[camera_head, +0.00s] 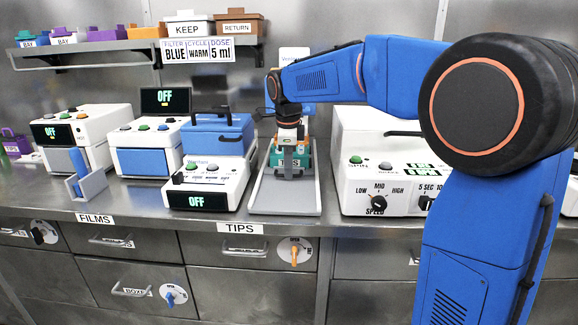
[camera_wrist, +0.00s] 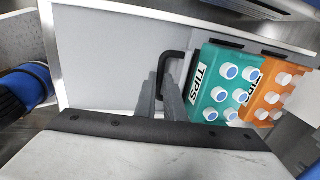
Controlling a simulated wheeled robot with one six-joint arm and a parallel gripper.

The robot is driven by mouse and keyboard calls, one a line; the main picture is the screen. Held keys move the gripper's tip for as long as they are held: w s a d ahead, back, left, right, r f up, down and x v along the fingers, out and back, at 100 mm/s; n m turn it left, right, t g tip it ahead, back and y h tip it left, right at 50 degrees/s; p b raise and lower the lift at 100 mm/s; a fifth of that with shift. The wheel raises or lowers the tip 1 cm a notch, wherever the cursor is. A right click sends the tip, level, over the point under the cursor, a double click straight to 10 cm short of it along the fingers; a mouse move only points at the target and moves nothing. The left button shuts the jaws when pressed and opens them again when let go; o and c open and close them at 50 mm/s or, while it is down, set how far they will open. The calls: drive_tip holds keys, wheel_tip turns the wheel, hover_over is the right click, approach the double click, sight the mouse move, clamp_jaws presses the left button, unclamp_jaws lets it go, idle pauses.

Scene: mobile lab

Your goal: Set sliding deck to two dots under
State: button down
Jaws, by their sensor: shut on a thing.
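A grey tray-like deck (camera_head: 285,203) with a pale rim runs front to back on the bench. It fills much of the wrist view (camera_wrist: 110,60). A teal TIPS box (camera_head: 306,160) with blue-white caps stands on it, also clear in the wrist view (camera_wrist: 214,92). An orange box (camera_wrist: 272,92) is beside it. My gripper (camera_head: 288,168) is low over the deck at the teal box's front. Its fingers (camera_wrist: 166,98) are shut on a black handle (camera_wrist: 172,56) next to the teal box. I cannot make out any dot marks.
A white OFF instrument (camera_head: 205,185) stands close left of the deck. A white machine with SPEED knobs (camera_head: 375,180) stands close right. A shelf (camera_head: 120,48) with small bins is above. The bench edge lies just in front.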

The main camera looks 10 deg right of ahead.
drive_tip(key=s, duration=0.2)
drive_tip(key=s+a, duration=0.1)
drive_tip(key=s, duration=0.1)
drive_tip(key=shift+s+a, duration=0.2)
drive_tip(key=shift+s, duration=0.05)
drive_tip(key=c, duration=2.1)
unclamp_jaws()
drive_tip(key=s+r, duration=0.1)
drive_tip(key=r, duration=0.4)
drive_tip(key=s+r, duration=0.1)
drive_tip(key=r, duration=0.5)
drive_tip(key=s+a+r, duration=0.1)
drive_tip(key=r, duration=0.5)
drive_tip(key=shift+d, duration=0.1)
